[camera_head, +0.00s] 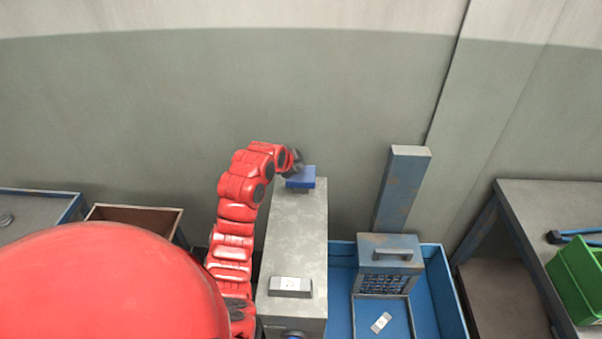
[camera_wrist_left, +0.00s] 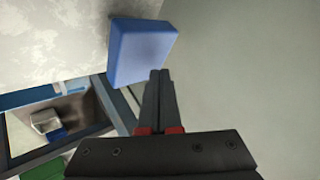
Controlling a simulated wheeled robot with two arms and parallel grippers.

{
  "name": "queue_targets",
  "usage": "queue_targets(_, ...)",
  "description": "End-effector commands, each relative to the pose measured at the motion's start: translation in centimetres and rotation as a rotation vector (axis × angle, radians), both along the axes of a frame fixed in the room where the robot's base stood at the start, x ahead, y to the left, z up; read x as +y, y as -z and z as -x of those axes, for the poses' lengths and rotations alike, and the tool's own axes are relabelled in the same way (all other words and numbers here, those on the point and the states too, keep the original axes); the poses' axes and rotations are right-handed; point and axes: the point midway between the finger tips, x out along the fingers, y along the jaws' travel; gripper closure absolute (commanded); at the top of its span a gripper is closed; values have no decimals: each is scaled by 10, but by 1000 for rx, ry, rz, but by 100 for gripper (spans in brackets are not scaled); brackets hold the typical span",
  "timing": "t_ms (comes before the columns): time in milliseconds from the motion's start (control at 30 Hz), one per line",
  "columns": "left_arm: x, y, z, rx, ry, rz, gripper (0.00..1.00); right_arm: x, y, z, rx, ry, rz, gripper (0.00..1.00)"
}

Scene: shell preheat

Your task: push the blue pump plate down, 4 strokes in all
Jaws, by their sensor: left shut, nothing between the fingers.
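The blue pump plate (camera_head: 301,177) sits at the far end of a long grey block (camera_head: 298,230) in the head view. In the left wrist view the plate (camera_wrist_left: 143,50) is a blue square near the top, just beyond the fingertips. My left gripper (camera_head: 297,160) is at the plate's upper left edge, its fingers (camera_wrist_left: 160,75) shut and empty. The fingertips overlap the plate's lower right edge in the wrist view; I cannot tell whether they touch it. My right gripper does not show.
Right of the block are a blue tray (camera_head: 340,300), a blue-grey box with a handle (camera_head: 390,255) and a tall post (camera_head: 402,190). A table with a green crate (camera_head: 578,275) stands at far right.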

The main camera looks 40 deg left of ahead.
Motion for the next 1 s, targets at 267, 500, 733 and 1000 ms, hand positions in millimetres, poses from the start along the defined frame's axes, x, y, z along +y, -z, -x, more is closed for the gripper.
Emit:
queue_targets(267, 0, -24, 0, -1, 0, 0, 100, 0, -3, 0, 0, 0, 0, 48)
queue_targets(500, 0, -46, 0, -1, 1, 0, 100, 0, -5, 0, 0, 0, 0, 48)
queue_targets(733, 0, -48, 0, 2, 0, 1, 100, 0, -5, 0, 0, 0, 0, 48)
queue_targets(1000, 0, -48, 0, 1, 1, 1, 100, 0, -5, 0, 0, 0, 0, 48)
